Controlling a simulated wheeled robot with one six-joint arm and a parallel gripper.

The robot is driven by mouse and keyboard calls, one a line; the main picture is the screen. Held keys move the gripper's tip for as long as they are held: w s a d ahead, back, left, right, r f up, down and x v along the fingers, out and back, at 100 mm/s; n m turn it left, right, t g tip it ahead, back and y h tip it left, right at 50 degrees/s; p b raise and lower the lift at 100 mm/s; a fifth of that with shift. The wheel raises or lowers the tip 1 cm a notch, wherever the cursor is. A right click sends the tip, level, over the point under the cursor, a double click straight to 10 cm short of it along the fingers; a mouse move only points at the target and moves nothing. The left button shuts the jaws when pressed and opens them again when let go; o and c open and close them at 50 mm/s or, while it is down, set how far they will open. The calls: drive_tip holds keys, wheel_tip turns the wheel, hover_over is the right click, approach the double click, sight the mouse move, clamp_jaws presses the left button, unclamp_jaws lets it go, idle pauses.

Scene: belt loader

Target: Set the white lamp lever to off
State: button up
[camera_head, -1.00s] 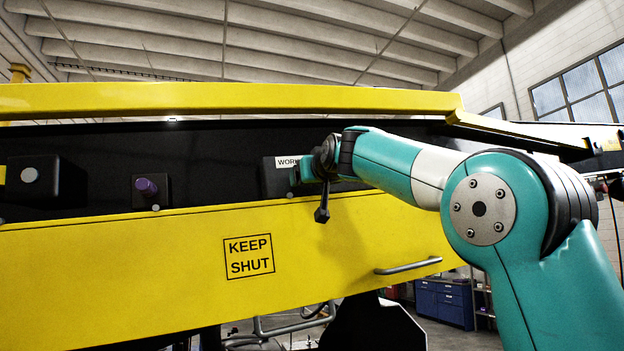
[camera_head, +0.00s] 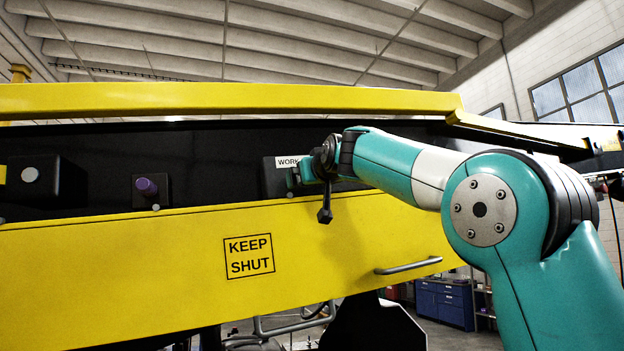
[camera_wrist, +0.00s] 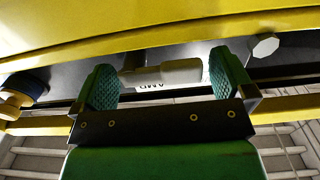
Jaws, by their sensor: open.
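The white lamp lever (camera_wrist: 180,72) lies across the wrist view as a short pale bar, on a dark panel box. My gripper (camera_wrist: 163,70) is open, with one green ridged pad at each end of the bar. The lever lies between the pads; whether either touches it I cannot tell. A label (camera_wrist: 152,86) behind the lever shows upside down, partly hidden. In the head view my gripper (camera_head: 297,177) is at the dark box (camera_head: 274,178), whose label (camera_head: 287,162) reads "WORK" before my arm covers it. The lever is hidden there.
A purple knob (camera_head: 147,187) on a black base and a dark box with a pale round button (camera_head: 30,175) stand to the left. A yellow "KEEP SHUT" panel (camera_head: 130,270) runs below, a yellow rail (camera_head: 220,98) above. A pale bolt head (camera_wrist: 265,46) is close beside one pad.

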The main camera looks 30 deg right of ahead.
drive_tip(key=b+v, duration=0.7)
drive_tip(key=v, duration=1)
drive_tip(key=shift+s+r, duration=0.1)
drive_tip(key=shift+s, duration=0.05)
drive_tip(key=w+a+f+n+g+y, duration=0.15)
drive_tip(key=a+f, duration=0.25)
drive_tip(key=f, duration=0.5)
drive_tip(key=w+a+f+n+g+y+b, duration=0.1)
drive_tip(key=a+f+n+g+y, duration=0.2)
drive_tip(key=f, duration=0.6)
drive_tip(key=w+a+f+n+g+y, duration=0.1)
drive_tip(key=a+f+g+y, duration=0.1)
drive_tip(key=a+f, duration=0.6)
drive_tip(key=s+a+f+n+g+y, duration=0.1)
drive_tip(key=s+a+f+g, duration=0.2)
drive_tip(key=s+f, duration=0.8)
drive_tip(key=s+a+f+n+g+y+b, duration=0.1)
drive_tip(key=s+a+f+g, duration=0.2)
drive_tip(key=s+f+g, duration=0.5)
drive_tip(key=s+f, duration=0.3)
drive_tip(key=f, duration=0.7)
drive_tip(key=shift+s+a+f+n+y, duration=0.2)
drive_tip(key=shift+s+n+y, duration=0.15)
